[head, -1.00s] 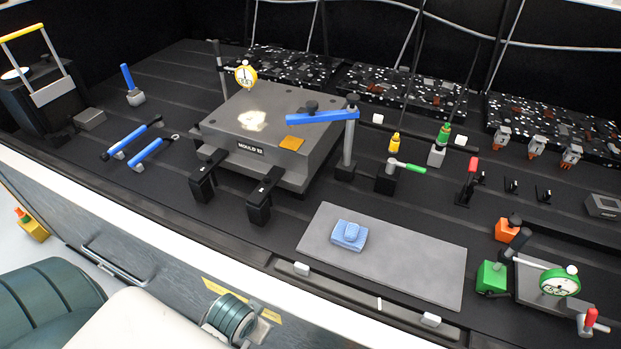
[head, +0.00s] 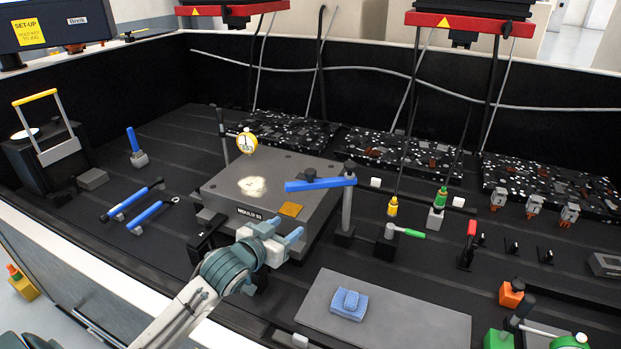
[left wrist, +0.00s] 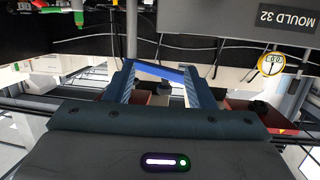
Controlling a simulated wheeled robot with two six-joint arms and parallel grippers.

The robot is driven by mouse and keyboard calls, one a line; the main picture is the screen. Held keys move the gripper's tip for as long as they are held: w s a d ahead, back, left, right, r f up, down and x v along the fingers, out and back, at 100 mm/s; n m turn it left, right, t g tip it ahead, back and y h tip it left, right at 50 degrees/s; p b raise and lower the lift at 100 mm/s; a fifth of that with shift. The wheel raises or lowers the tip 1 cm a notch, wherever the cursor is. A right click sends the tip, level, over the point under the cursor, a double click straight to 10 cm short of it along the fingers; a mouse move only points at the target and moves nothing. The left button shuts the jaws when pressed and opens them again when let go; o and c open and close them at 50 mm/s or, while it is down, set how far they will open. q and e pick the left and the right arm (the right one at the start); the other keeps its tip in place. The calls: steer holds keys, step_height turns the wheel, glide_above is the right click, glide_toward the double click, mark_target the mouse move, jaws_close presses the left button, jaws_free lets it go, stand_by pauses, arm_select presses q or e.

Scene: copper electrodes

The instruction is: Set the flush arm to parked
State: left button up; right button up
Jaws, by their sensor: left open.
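The flush arm seems to be the blue bar (head: 328,184) with a black knob, on a grey upright post (head: 347,212). It points left from the post, its free end over the grey mould block (head: 222,188). My left gripper (head: 284,231) is open and empty at the front of the block, below and left of the bar and apart from it. In the left wrist view, the picture is upside down; the blue bar (left wrist: 162,71) shows beyond and between the open fingers (left wrist: 160,84). My right gripper is not in view.
A yellow dial gauge (head: 246,143) stands at the block's back left. A green-handled clamp (head: 408,233) and yellow bottle (head: 393,207) stand right of the post. A grey plate (head: 420,320) with a blue cloth (head: 349,304) lies in front. Blue-handled tools (head: 148,216) lie left.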

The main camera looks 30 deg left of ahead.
mark_target(307, 174)
arm_select(q)
steer(key=w+a+r+t+h, duration=0.1)
steer(key=w+a+r+t, duration=0.1)
steer(key=w+r, duration=0.4)
steer(key=w+p, duration=0.1)
steer(key=w, duration=0.1)
steer(key=w+r+p, duration=0.1)
steer(key=w, duration=0.2)
steer(key=w+d+p, duration=0.1)
steer(key=w, duration=0.1)
steer(key=shift+w+r, duration=0.15)
steer(key=shift+w, duration=0.05)
steer(key=shift+w+d, duration=0.15)
steer(key=shift+w, duration=0.55)
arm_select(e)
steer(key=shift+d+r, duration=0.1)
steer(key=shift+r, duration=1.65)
arm_select(q)
steer(key=shift+c, duration=0.2)
jaws_close()
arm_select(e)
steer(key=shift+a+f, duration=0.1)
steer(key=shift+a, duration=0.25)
